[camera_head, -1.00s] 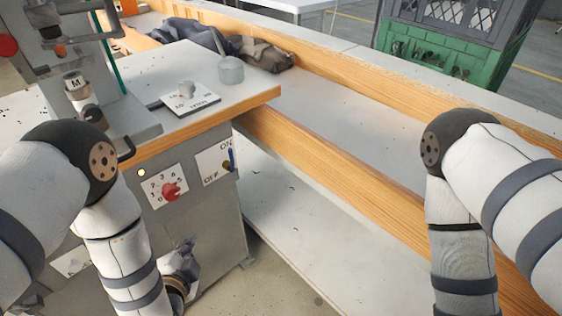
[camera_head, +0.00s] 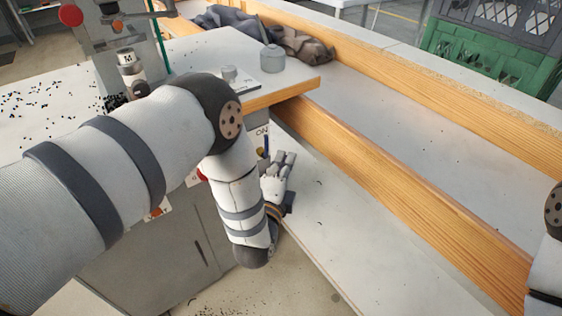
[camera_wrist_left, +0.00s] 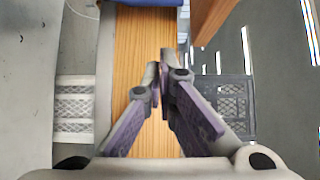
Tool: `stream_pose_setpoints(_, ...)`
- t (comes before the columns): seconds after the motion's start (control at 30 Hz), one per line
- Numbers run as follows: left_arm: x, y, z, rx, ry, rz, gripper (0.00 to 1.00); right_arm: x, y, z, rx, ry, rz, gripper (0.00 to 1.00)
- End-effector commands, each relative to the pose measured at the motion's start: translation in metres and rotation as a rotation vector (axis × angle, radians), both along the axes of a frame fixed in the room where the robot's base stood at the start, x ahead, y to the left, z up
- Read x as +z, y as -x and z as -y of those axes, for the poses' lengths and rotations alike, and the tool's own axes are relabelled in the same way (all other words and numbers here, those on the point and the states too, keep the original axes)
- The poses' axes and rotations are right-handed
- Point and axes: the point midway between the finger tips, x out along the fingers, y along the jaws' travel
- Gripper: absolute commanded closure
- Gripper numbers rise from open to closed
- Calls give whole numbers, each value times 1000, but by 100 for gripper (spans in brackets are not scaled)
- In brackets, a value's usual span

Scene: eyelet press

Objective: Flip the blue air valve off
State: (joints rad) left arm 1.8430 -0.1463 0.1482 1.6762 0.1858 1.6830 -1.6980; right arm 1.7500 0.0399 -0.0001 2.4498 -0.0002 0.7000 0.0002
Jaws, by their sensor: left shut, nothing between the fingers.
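The blue air valve (camera_head: 266,146) is a small blue lever on the ON/OFF plate at the right end of the grey press cabinet's front. Its visible part points up beside the word ON. My left gripper (camera_head: 284,160) is just below and right of it, shut and empty, and the lower plate is hidden behind my arm and gripper. I cannot tell whether they touch. In the left wrist view my fingers (camera_wrist_left: 160,75) are together in front of a wooden board. My right gripper is out of view.
A red selector knob (camera_head: 202,174) is mostly hidden by my left arm. The wooden bench rail (camera_head: 380,185) runs close to the right of the gripper. A grey pot (camera_head: 272,60) stands on the press top. A green crate (camera_head: 480,55) stands at the back right.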

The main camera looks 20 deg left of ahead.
Motion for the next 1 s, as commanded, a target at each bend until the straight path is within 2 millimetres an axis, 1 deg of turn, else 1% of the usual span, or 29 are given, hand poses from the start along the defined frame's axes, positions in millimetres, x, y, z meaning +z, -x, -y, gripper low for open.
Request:
stream_pose_setpoints(0.03, -5, -10, -1, 2, 1, -4, 100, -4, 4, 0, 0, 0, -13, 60)
stream_pose_setpoints(0.3, -6, -69, -3, 1, 1, -5, 100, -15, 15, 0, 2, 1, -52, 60)
stream_pose_setpoints(0.4, 4, -57, -18, 2, -1, 1, 100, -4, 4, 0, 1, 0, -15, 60)
stream_pose_setpoints(0.57, 3, -45, -30, 1, 0, 3, 100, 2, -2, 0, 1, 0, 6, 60)
stream_pose_setpoints(0.7, -1, -41, -33, -1, 0, -2, 100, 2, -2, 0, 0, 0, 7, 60)
stream_pose_setpoints(1.0, -2, -41, -33, -1, 1, -3, 100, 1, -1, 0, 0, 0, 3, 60)
